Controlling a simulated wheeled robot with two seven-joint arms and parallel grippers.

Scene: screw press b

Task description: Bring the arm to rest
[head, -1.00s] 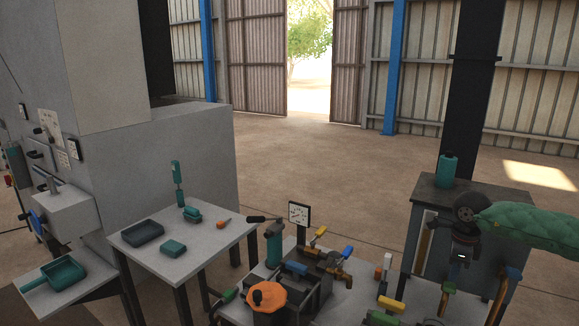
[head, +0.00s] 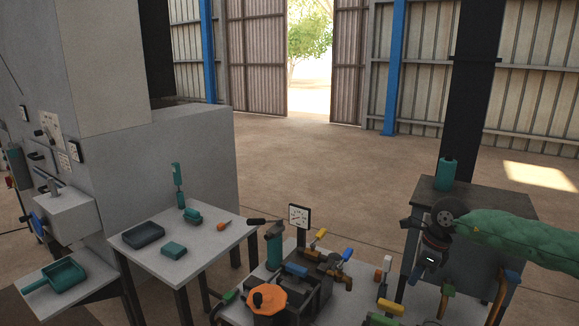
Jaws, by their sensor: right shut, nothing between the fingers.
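My right arm, in a green sleeve, comes in from the right edge of the head view. Its dark wrist and right gripper (head: 430,262) hang in front of the grey cabinet (head: 480,205), above the right part of the bench with the valves. The gripper is shut with nothing seen in it. Its fingertips are small and hard to make out against the pipework. My left gripper is not in view.
A teal cylinder (head: 447,173) stands on the cabinet. Below and left are valves with yellow and blue handles, a gauge (head: 299,216) and an orange handwheel (head: 266,302). A table (head: 215,240) with teal parts stands left. Open floor lies behind.

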